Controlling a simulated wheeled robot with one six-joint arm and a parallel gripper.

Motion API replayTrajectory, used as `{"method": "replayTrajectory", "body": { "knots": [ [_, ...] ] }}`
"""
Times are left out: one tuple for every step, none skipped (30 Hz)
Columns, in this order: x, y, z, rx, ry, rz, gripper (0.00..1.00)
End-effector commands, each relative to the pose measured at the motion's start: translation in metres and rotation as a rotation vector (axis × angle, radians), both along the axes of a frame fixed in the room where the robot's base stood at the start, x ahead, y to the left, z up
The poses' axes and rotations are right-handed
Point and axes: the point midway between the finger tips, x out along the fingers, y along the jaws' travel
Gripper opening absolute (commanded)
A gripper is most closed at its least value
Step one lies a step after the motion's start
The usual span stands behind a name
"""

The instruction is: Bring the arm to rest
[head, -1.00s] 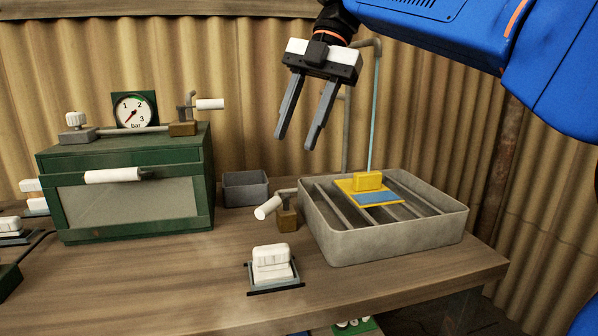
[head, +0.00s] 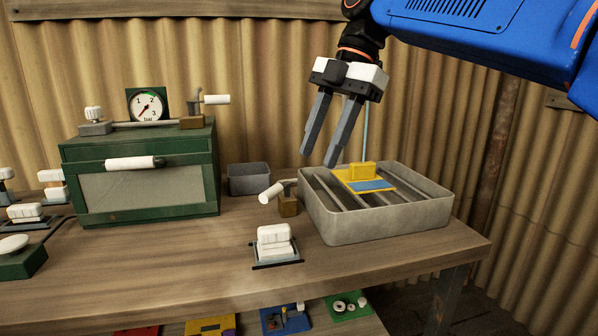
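My gripper (head: 317,160) hangs in the air above and in front of the back left part of the grey basin. Its two dark fingers point down and are spread apart, with nothing between them. My blue arm reaches in from the upper right. A yellow piece with a blue patch (head: 372,185) lies on the bars of the grey basin (head: 390,228), apart from the fingers. A thin stream of water runs down behind the gripper to the yellow piece.
A green cabinet (head: 145,190) with a gauge (head: 148,105) on top stands at left. A small grey bin (head: 248,179), a tap with a white handle (head: 271,193) and a white switch (head: 275,243) are near the basin. Bare bench lies in front. Coloured boards (head: 285,318) lie below.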

Motion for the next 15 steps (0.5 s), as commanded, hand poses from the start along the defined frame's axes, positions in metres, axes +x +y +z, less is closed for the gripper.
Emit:
{"method": "replayTrajectory", "body": {
  "knots": [
    [-0.003, -0.008, -0.006, -0.009, 0.004, -0.057, 0.39],
    [-0.004, -0.012, -0.01, -0.016, 0.007, -0.095, 0.39],
    [-0.005, -0.018, -0.015, -0.025, 0.01, -0.149, 0.39],
    [-0.007, -0.024, -0.02, -0.032, 0.014, -0.194, 0.39],
    [-0.009, -0.029, -0.025, -0.038, 0.017, -0.242, 0.39],
    [-0.011, -0.038, -0.033, -0.049, 0.022, -0.314, 0.39],
    [-0.014, -0.045, -0.04, -0.057, 0.025, -0.373, 0.39],
    [-0.016, -0.053, -0.048, -0.064, 0.03, -0.439, 0.39],
    [-0.02, -0.064, -0.059, -0.075, 0.035, -0.532, 0.39],
    [-0.024, -0.072, -0.067, -0.081, 0.039, -0.602, 0.39],
    [-0.027, -0.08, -0.077, -0.087, 0.044, -0.674, 0.39],
    [-0.032, -0.091, -0.089, -0.094, 0.049, -0.767, 0.39],
    [-0.036, -0.099, -0.098, -0.096, 0.052, -0.838, 0.39],
    [-0.039, -0.108, -0.108, -0.1, 0.055, -0.909, 0.39],
    [-0.045, -0.118, -0.12, -0.101, 0.059, -1.0, 0.39]
  ]
}}
